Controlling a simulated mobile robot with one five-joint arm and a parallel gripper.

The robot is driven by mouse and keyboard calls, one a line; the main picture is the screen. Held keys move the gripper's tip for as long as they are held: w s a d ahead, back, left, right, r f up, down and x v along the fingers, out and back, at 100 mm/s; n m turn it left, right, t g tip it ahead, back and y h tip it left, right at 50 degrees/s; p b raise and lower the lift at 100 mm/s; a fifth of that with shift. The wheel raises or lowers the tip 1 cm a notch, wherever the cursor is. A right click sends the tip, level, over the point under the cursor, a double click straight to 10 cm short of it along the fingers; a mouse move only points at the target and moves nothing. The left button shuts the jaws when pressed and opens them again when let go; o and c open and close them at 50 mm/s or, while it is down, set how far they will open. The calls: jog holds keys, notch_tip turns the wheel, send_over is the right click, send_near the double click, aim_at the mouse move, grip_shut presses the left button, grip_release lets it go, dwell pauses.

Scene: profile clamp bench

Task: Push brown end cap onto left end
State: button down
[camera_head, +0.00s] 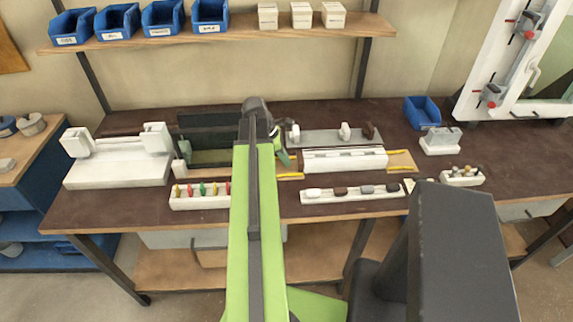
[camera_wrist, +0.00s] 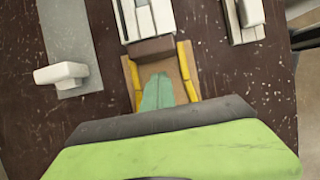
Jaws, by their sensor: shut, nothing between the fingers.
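The white profile (camera_head: 345,160) lies on a tan base with yellow side strips. Its left end shows at the top of the wrist view (camera_wrist: 147,18). A brown end cap (camera_wrist: 153,50) sits at that end, squarely across it. Any gap between cap and profile is too small to tell. My gripper (camera_wrist: 157,92) is shut and empty, its teal fingers over the tan base (camera_wrist: 174,75), just outside the cap's outer face. Whether the tips touch the cap is unclear. In the head view, my gripper (camera_head: 284,158) is left of the profile's left end, partly behind my arm.
A rack of coloured pieces (camera_head: 200,201) stands left. A blue bin (camera_head: 422,110) is at back right.

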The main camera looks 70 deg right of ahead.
notch_tip(320, 180, up, 8)
jog(key=p, duration=0.8)
dwell(0.5)
